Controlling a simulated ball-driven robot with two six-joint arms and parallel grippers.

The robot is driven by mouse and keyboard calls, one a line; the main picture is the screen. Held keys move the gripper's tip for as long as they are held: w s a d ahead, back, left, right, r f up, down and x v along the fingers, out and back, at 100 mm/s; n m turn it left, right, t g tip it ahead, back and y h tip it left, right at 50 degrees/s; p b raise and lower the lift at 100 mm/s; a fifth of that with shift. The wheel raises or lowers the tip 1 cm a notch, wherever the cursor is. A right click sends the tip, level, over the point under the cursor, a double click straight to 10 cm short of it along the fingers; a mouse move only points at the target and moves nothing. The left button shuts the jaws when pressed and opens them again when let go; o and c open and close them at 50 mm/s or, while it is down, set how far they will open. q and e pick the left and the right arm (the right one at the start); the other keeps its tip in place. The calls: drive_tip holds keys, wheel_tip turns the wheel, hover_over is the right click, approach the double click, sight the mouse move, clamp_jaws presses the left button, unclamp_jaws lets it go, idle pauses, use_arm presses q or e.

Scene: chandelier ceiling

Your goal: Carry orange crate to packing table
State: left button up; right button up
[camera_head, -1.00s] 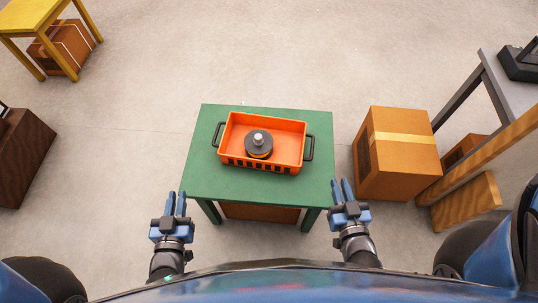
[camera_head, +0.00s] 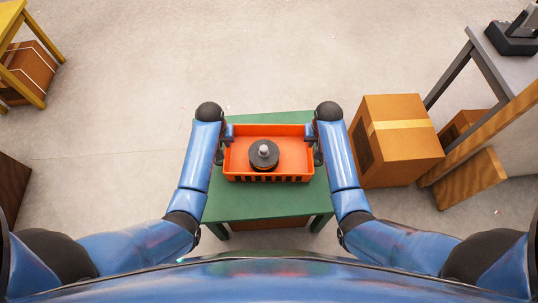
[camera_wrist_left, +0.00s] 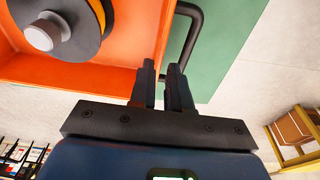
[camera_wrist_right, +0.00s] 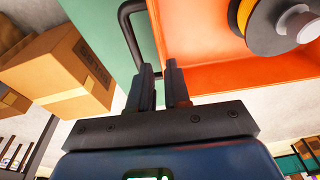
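The orange crate (camera_head: 305,164) sits upright on the green table (camera_head: 255,207). It holds a dark round disc part with a pale knob (camera_head: 264,153), which also shows in the left wrist view (camera_wrist_left: 42,36). My left gripper (camera_wrist_left: 160,65) is at the crate's left black handle (camera_wrist_left: 194,32), and my right gripper (camera_wrist_right: 160,67) is at its right handle (camera_wrist_right: 125,20). In both wrist views the fingers stand a little apart, close to the crate wall and handle. Whether they touch the handles is hidden. In the head view my forearms hide most of the grippers.
A cardboard box (camera_head: 398,145) stands on the floor right of the green table. A grey table (camera_head: 492,57) with a dark device stands at the right, above a wooden plank (camera_head: 470,180). A yellow table (camera_head: 12,70) is at far left. Floor beyond the green table is clear.

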sight(228, 154)
use_arm(q)
drive_tip(key=shift+w+d+r+g, duration=0.15)
drive_tip(key=shift+r+g, duration=0.4)
drive_tip(key=shift+g, duration=0.15)
use_arm(e)
drive_tip(key=shift+w+a+r+g, duration=0.15)
drive_tip(key=shift+a+r+g, duration=0.1)
drive_tip(key=shift+r+g, duration=0.4)
use_arm(q)
drive_tip(key=shift+r, duration=0.25)
use_arm(e)
drive_tip(key=shift+r+g, duration=0.2)
drive_tip(key=shift+g, duration=0.05)
